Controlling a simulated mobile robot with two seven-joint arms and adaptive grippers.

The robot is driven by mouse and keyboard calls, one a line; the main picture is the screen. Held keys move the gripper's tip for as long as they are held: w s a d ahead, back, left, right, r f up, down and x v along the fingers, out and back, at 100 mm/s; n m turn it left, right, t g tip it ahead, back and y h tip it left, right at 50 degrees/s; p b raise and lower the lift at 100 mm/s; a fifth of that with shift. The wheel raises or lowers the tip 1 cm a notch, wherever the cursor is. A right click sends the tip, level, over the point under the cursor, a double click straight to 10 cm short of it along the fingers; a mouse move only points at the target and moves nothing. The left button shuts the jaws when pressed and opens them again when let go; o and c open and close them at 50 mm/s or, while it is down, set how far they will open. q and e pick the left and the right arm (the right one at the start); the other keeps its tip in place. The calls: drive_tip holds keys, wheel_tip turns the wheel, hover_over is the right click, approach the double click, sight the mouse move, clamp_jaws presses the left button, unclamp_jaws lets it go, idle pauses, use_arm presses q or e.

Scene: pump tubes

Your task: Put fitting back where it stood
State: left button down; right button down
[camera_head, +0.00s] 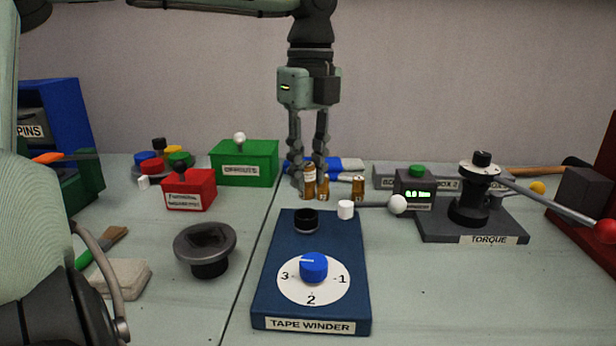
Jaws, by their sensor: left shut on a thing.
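My left gripper (308,172) reaches down from above at the back middle of the bench, behind the tape winder. It is shut on a small brass-coloured fitting (309,182) with a pale upper part. The fitting looks upright; I cannot tell whether its bottom touches the bench. A second brass piece (323,189) is close beside it on the right, partly overlapped in this view. A third brass piece (358,186) stands apart, further right. My right gripper is not in view.
The tape winder (265,285) with a blue knob fills the front middle. A green box (244,163) and red box (189,190) stand left of the gripper. The display unit (415,187) and torque stand (475,228) are right. A blue-and-white item (350,165) lies behind.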

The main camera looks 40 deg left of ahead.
use_arm(q)
drive_tip(key=shift+r, duration=0.4)
drive_tip(key=shift+a, duration=0.1)
